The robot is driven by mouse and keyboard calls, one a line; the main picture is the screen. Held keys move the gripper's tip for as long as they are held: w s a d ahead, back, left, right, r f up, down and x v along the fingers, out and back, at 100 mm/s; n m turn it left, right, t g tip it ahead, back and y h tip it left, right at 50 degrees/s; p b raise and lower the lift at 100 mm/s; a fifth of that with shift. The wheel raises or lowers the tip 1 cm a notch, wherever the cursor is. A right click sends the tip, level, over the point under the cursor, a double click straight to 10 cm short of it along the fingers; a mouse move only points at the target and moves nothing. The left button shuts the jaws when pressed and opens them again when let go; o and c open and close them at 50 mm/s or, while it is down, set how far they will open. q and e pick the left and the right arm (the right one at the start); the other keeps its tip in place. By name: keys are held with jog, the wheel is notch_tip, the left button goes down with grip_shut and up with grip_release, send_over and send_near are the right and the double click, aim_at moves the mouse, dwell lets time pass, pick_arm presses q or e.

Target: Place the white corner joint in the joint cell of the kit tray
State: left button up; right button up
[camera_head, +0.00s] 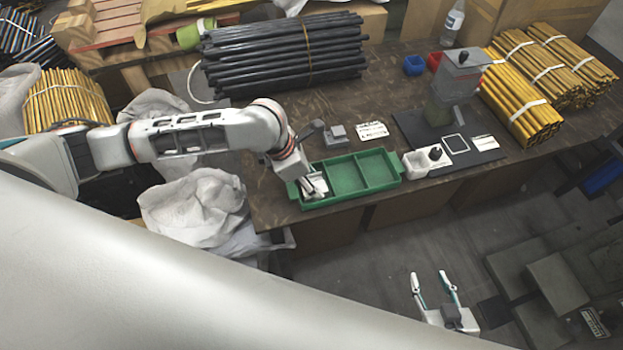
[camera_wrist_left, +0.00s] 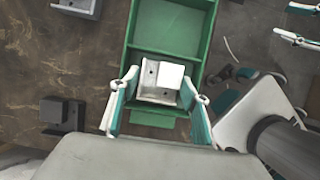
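The green kit tray (camera_head: 346,197) lies near the table's front edge, with its compartments in a row. The white corner joint (camera_head: 317,185) is at the tray's left-end compartment. In the left wrist view the joint (camera_wrist_left: 161,82) sits within the walls of the nearest compartment of the tray (camera_wrist_left: 131,40). My left gripper (camera_head: 313,186) reaches down there, with a fingertip on each side of the joint, seemingly against it; the left wrist view shows its fingers (camera_wrist_left: 160,88) too. The tray's other compartments look empty. My right gripper (camera_head: 434,284) is open and empty, in front of the table.
A grey bracket block (camera_head: 337,135) and a label card (camera_head: 372,130) lie behind the tray. Black rods (camera_head: 285,58) lie at the back, yellow bundles (camera_head: 520,105) at right.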

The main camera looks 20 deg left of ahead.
dwell(0.3)
pick_arm(q)
jog(key=shift+r, duration=0.3)
jog(key=p+v, duration=0.1)
jog(key=v, duration=1)
jog(key=shift+r+p, duration=0.4)
jog(key=shift+s+a, duration=0.1)
jog(key=shift+s, duration=0.05)
